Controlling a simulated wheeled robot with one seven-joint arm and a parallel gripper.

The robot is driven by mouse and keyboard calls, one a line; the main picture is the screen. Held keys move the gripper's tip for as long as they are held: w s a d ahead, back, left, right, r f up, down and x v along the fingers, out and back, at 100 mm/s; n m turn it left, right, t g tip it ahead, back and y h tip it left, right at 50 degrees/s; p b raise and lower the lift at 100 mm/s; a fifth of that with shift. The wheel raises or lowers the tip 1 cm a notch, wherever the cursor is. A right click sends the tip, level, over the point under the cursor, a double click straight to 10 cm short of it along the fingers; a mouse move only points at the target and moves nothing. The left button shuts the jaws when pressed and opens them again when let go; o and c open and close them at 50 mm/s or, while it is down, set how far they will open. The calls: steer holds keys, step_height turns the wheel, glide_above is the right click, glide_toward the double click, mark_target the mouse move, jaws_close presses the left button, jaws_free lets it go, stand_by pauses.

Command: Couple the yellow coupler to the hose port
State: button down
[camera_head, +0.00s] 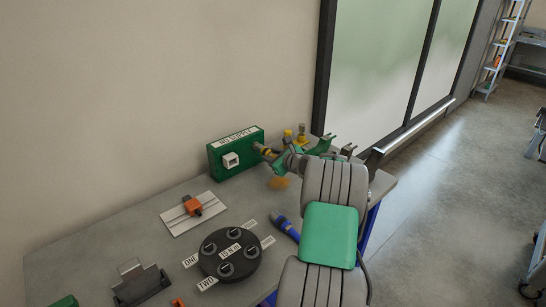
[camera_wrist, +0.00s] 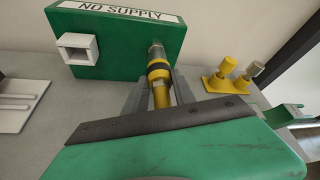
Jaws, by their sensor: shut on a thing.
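The yellow coupler (camera_wrist: 160,75) is between the grey fingers of my gripper (camera_wrist: 160,95) in the wrist view, and the gripper is shut on it. The coupler also shows in the head view (camera_head: 262,149), beside the green box (camera_head: 222,157). The metal hose port (camera_wrist: 156,49) sticks out of the box's front, right of its white square socket (camera_wrist: 75,48). The coupler is in line with the port and appears to touch it; I cannot tell whether it is locked on. My wrist hides part of the gripper (camera_head: 275,158) in the head view.
Yellow-capped fittings (camera_wrist: 224,77) and a green bracket (camera_wrist: 288,116) stand close on the right. A white plate with an orange block (camera_head: 193,205), a black round stand (camera_head: 230,272) and a grey holder (camera_head: 138,283) are on the bench. A wall rises behind.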

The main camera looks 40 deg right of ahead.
steer(key=shift+w, duration=0.45)
steer(key=c, duration=0.9)
jaws_free()
steer(key=shift+c, duration=0.2)
steer(key=v, duration=0.7)
steer(key=shift+s+b, duration=0.35)
steer(key=shift+b, duration=0.1)
steer(key=shift+a+r, duration=0.1)
